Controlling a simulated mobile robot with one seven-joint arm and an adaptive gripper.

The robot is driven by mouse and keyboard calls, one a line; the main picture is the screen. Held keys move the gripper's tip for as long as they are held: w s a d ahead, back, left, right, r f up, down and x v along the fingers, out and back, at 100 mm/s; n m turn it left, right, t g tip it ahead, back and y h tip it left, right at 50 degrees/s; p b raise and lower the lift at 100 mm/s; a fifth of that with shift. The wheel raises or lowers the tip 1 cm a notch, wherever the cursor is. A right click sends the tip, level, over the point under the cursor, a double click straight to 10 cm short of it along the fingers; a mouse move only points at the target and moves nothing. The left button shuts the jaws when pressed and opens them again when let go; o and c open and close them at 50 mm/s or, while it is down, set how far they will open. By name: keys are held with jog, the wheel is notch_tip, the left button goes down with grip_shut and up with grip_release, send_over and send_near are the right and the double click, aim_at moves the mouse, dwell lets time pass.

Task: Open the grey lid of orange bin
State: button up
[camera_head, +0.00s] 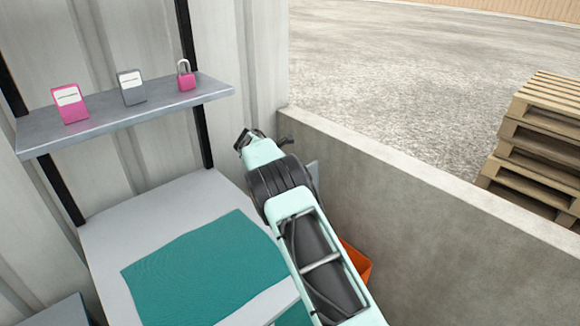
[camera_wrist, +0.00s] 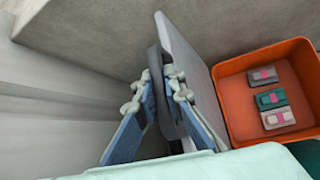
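The orange bin (camera_wrist: 240,105) is open-topped in the wrist view, and a corner of it (camera_head: 358,262) shows beside my arm in the head view. Its grey lid (camera_wrist: 190,55) stands steeply raised along the bin's left side, clear of the opening. A dark handle (camera_wrist: 155,62) stands off the lid's outer face. My gripper (camera_wrist: 160,88) has its two blue-padded fingers on either side of this handle and appears shut on it. In the head view, my arm hides the fingers and most of the bin; a grey edge of the lid (camera_head: 313,172) shows.
Several small boxes (camera_wrist: 270,97) lie in the bin. A concrete wall (camera_head: 420,205) runs close along the right. A table with a teal cloth (camera_head: 205,270) is at left, below a shelf (camera_head: 120,112) holding two boxes and a pink padlock (camera_head: 186,80). Pallets (camera_head: 540,140) stand beyond the wall.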

jog(key=o, duration=0.4)
jog(key=shift+r, duration=0.1)
jog(key=v, duration=1.2)
jog(key=shift+a, duration=0.1)
